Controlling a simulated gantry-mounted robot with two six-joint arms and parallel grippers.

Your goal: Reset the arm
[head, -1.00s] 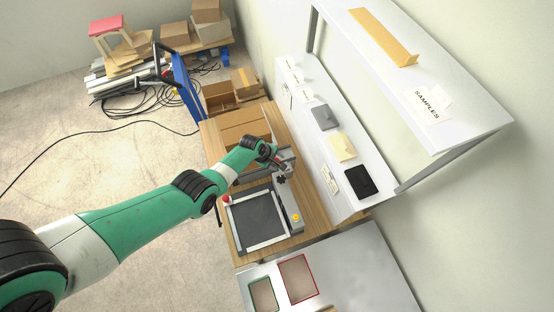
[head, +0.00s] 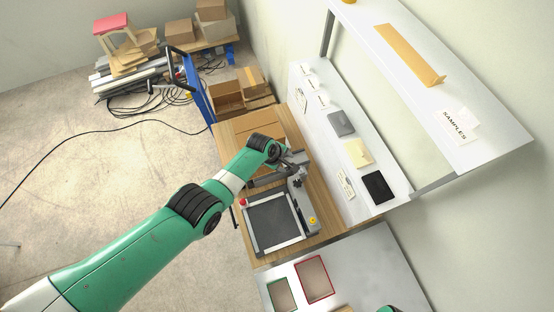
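My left arm (head: 150,245), green and white with black joint covers, reaches in from the lower left to the worktable. Its gripper (head: 272,174) is small and dark, beside the grey machine (head: 303,195) and beyond its black bed (head: 271,221). The fingers blend with the machine, so I cannot tell whether they are open, touch it or hold anything. A small green piece, apparently of my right arm (head: 389,309), shows at the bottom edge. My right gripper is out of view.
The machine has a red button (head: 243,202) and a yellow one (head: 312,220). A shelf (head: 400,195) with sample pieces stands along the right. Red-outlined (head: 314,279) and green-outlined (head: 282,295) areas lie on the front table. Cardboard boxes (head: 228,97) stand behind.

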